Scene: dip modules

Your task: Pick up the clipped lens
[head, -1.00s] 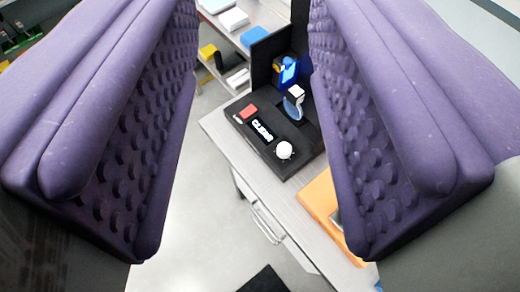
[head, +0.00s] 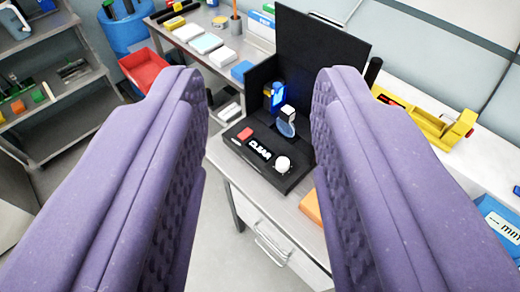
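The clipped lens (head: 286,128) looks like a small bluish clear disc with a white clip on top. It stands upright in a black device (head: 262,155) with a red button, a white knob and the word CLEAR on its front. A blue-lit part (head: 277,96) sits just behind the lens. My gripper (head: 262,95) is open, with its two purple padded fingers wide apart. The device and lens show between the fingers, farther off, and nothing is held.
The device stands on a grey bench (head: 225,165) with a tall black panel (head: 315,55) behind it. An orange block (head: 311,207) lies at the right. A yellow tool (head: 425,120) is farther right. A shelf (head: 60,95) and red bin (head: 144,69) are at the left.

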